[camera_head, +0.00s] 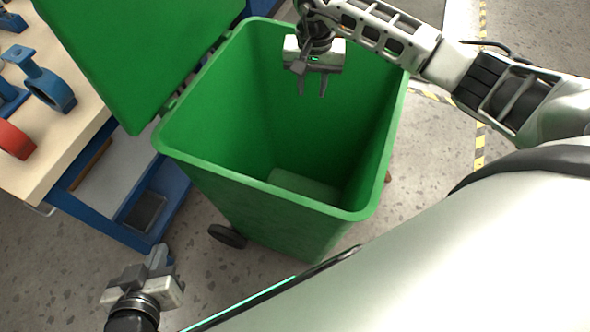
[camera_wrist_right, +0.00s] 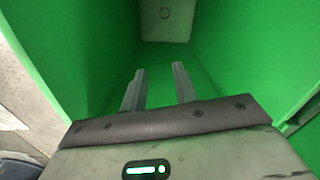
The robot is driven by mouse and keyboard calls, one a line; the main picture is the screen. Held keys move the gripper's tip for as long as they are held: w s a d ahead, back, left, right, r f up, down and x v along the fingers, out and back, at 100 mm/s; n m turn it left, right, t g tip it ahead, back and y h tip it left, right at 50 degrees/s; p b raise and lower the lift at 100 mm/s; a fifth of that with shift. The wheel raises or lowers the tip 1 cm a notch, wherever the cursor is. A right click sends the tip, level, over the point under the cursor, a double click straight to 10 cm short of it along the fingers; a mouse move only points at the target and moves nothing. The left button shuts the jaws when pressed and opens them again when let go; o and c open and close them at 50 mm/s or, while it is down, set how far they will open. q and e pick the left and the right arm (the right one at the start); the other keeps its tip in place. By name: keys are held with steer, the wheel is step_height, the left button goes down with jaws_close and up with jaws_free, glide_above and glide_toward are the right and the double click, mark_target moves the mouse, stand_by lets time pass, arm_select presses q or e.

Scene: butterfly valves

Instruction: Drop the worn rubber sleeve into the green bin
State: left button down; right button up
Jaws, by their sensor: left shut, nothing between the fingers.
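The green bin (camera_head: 283,195) stands open in the middle of the head view, with its lid hinged back to the left. My right gripper (camera_head: 311,92) is over the bin's opening near its far side, pointing down. Its two fingers (camera_wrist_right: 158,88) are apart with nothing between them in the wrist view. No sleeve is clearly seen elsewhere. My left gripper (camera_head: 160,256) is shut and empty, low at the left, outside the bin.
A workbench (camera_head: 62,150) with a pale top and blue frame stands at the left. On it are a blue valve body (camera_head: 45,80) and a red ring-shaped part (camera_head: 15,140). The raised lid (camera_head: 140,45) stands between bench and bin. Speckled floor lies clear at the front left.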

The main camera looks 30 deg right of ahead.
step_height(320, 180, up, 16)
steer(key=shift+b, duration=0.35)
stand_by(0.5)
